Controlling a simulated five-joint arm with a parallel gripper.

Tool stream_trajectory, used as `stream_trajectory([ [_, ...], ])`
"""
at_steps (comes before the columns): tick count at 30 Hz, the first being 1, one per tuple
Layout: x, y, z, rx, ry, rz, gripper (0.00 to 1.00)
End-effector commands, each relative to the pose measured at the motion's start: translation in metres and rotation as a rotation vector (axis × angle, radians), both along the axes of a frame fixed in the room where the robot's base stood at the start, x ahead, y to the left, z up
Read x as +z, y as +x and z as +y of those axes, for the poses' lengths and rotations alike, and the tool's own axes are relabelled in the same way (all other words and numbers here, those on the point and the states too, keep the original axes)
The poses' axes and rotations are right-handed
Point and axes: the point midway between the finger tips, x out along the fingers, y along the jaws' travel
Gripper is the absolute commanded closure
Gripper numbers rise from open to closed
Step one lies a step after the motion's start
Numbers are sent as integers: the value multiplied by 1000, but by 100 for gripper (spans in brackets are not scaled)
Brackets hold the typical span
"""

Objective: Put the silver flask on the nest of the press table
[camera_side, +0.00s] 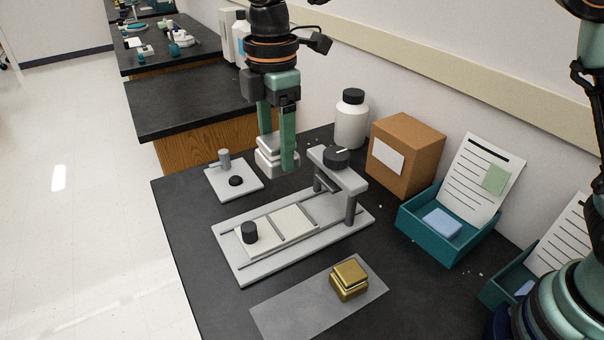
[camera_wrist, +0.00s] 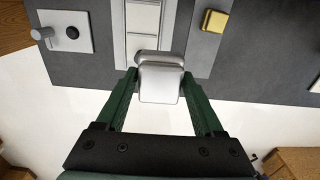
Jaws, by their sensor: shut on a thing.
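The silver flask (camera_side: 266,160) is a pale, box-shaped piece in stacked layers. My gripper (camera_side: 278,158) is shut on it, one finger on each side; the near finger hides part of it in the side view. In the wrist view the flask (camera_wrist: 160,82) sits between the fingertips of my gripper (camera_wrist: 160,76). I cannot tell its exact height above the bench. The press table (camera_side: 258,241) is a pale sliding plate with two square panels and a black knob, on a long grey base. The panel nearer the bridge (camera_side: 293,222) looks empty; I cannot tell which one is the nest.
A bridge (camera_side: 352,178) with a black knob spans the base. A gold flask (camera_side: 349,281) sits on a grey mat (camera_side: 290,310). A small plate (camera_side: 250,190) with a post stands left. A white bottle (camera_side: 351,122), cardboard box (camera_side: 405,155) and teal tray (camera_side: 440,253) line the back.

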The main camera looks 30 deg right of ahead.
Motion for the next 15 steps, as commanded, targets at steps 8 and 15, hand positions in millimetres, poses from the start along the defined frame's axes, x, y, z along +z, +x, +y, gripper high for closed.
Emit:
stream_trajectory([
  [8,3,48,-44,-13,0,-1,100],
  [15,-35,50,-48,-12,-2,4,100],
])
